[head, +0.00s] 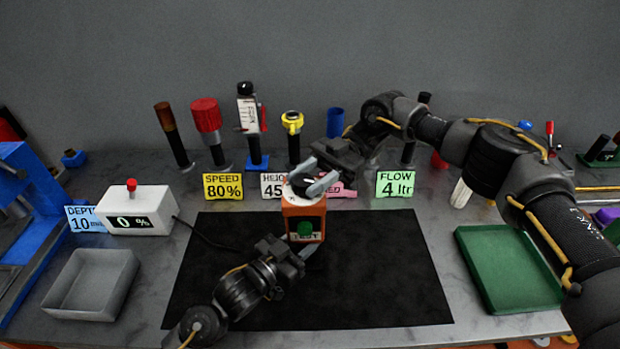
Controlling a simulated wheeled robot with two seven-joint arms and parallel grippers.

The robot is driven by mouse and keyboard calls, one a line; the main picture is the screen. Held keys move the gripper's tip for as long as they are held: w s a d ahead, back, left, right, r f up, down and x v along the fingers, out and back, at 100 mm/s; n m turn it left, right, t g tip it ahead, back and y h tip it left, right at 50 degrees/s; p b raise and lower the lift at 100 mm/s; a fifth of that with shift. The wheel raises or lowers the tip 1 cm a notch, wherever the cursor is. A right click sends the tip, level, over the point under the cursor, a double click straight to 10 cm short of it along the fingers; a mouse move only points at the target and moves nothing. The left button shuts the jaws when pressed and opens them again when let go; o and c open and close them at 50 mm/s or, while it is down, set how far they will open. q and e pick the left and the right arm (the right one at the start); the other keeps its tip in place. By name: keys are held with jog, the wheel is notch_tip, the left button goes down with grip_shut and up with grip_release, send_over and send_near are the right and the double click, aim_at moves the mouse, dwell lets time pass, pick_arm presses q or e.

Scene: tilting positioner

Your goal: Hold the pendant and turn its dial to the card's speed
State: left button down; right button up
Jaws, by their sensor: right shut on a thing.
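The orange pendant (291,222) stands upright at the middle of the black mat, with a green button on its front and a black dial (300,187) on top. My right gripper (312,178) reaches in from the right and is shut on the dial, one grey finger on each side. My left gripper (292,250) is low at the pendant's front; its wrist hides part of the fingers, so I cannot tell whether they grip. The yellow speed card (223,187) reads 80%. The white display box (137,211) reads 0 %, and a cable runs from it towards the pendant.
A grey tray (62,302) is at the left and a green tray (552,292) at the right. Depth (86,219), height (272,186) and flow (395,185) cards stand around the mat (390,275). Several upright tools line the back. The mat's right part is clear.

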jog(key=shift+w+f+n+g+h, duration=0.1)
jog(key=shift+w+n+g+h, duration=0.1)
jog(key=shift+n+g+h, duration=0.8)
jog(key=shift+w+n+g+h, duration=0.2)
jog(key=shift+n+g+h, duration=0.5)
jog(key=shift+h, duration=0.6)
jog(key=shift+n+h, duration=0.3)
jog(key=shift+d, duration=0.1)
jog(key=o, duration=1)
notch_tip(320, 180, up, 10)
